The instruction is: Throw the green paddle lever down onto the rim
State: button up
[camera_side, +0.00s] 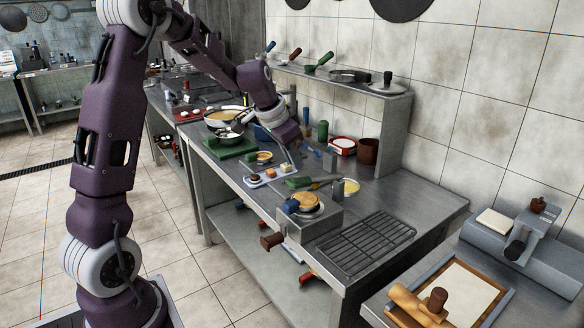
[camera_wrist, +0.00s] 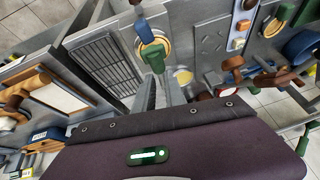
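The green paddle lever (camera_side: 298,182) shows in the side view just behind a round golden item (camera_side: 307,201) on a grey metal unit (camera_side: 310,222). In the wrist view the green lever (camera_wrist: 153,57) lies ahead of my fingertips, beside a blue knob (camera_wrist: 144,30) and a ringed round plate (camera_wrist: 153,44). The blue knob (camera_side: 290,206) also shows in the side view. The lever's exact tilt and the rim are hard to make out. My gripper (camera_wrist: 160,92) has its two grey fingers apart with nothing visible between them. In the side view my gripper (camera_side: 294,160) hangs above and behind the lever.
A black wire rack (camera_side: 365,243) lies on the counter to the right. A small tray (camera_side: 270,176) with food pieces lies to the left. A yellow-filled bowl (camera_side: 350,187), a brown pot (camera_side: 368,151) and a red-and-white tub (camera_side: 342,145) stand behind. A raised shelf (camera_side: 345,85) runs along the wall.

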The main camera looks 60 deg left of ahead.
jog(key=shift+g+h, duration=0.6)
jog(key=shift+g, duration=0.1)
jog(key=w+r, duration=0.1)
jog(key=r, duration=0.1)
jog(key=a+r, duration=0.1)
jog(key=r, duration=0.1)
jog(key=w+a+r, duration=0.1)
jog(key=shift+w+r, duration=0.3)
jog(key=shift+r, duration=0.1)
grip_shut()
notch_tip(320, 180, up, 4)
jog(key=g, duration=0.2)
send_over(293, 180)
jog(key=w+a, duration=0.1)
jog(key=a, duration=0.2)
jog(key=shift+n+h, duration=0.3)
jog(key=shift+n, duration=0.1)
jog(key=f, duration=0.4)
jog(key=w+d+f, duration=0.1)
jog(key=f, duration=0.3)
jog(key=d+f, duration=0.1)
jog(key=f, duration=0.3)
jog(key=shift+w+f, duration=0.1)
jog(key=shift+w, duration=0.15)
jog(key=shift+f, duration=0.4)
